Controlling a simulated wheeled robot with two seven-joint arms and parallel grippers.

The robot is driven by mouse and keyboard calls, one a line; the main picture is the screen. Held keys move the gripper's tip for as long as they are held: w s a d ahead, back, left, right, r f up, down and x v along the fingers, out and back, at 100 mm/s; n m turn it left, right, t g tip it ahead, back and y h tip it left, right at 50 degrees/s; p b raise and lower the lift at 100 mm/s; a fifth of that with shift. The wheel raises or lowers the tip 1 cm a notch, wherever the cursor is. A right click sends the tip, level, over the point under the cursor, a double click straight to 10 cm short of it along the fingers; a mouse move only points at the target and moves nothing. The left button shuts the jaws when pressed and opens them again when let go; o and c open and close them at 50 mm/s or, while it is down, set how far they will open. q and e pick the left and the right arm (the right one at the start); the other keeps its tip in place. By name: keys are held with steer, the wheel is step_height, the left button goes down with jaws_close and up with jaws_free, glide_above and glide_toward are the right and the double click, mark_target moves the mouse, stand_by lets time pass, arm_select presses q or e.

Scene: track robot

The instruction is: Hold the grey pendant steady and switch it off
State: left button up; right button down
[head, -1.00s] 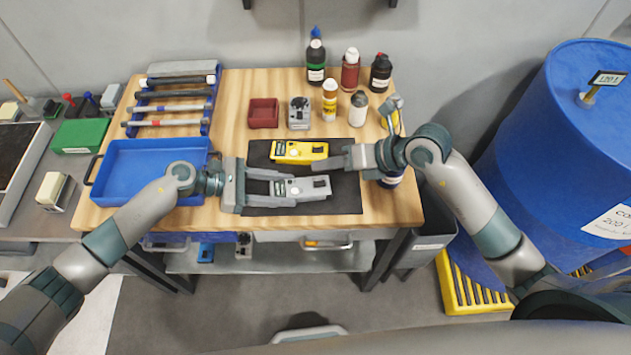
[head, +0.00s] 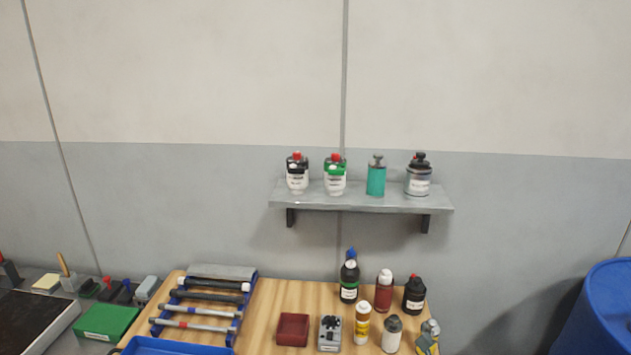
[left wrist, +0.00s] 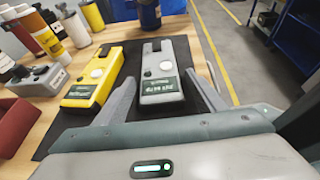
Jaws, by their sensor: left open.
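The grey pendant (left wrist: 161,62) lies on a black mat (left wrist: 133,62) in the left wrist view. It has a pale round button, a small dark dot and a dark label with light lettering. My left gripper (left wrist: 162,80) is open, with one finger on each side of the pendant; I cannot tell whether either finger touches it. The pendant and both grippers are outside the head view, which looks at the wall and the back of the bench. My right gripper is in neither current view.
A yellow pendant (left wrist: 98,75) lies left of the grey one in the left wrist view. A red bin (head: 293,329), a small grey box (head: 330,333) and several bottles stand at the bench's back. A wall shelf (head: 360,198) holds more containers. A blue drum (head: 608,305) stands at right.

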arm_select(q)
steer(key=shift+w, duration=0.1)
stand_by(0.4)
steer(key=v, duration=1.2)
steer(key=shift+d+f, duration=0.1)
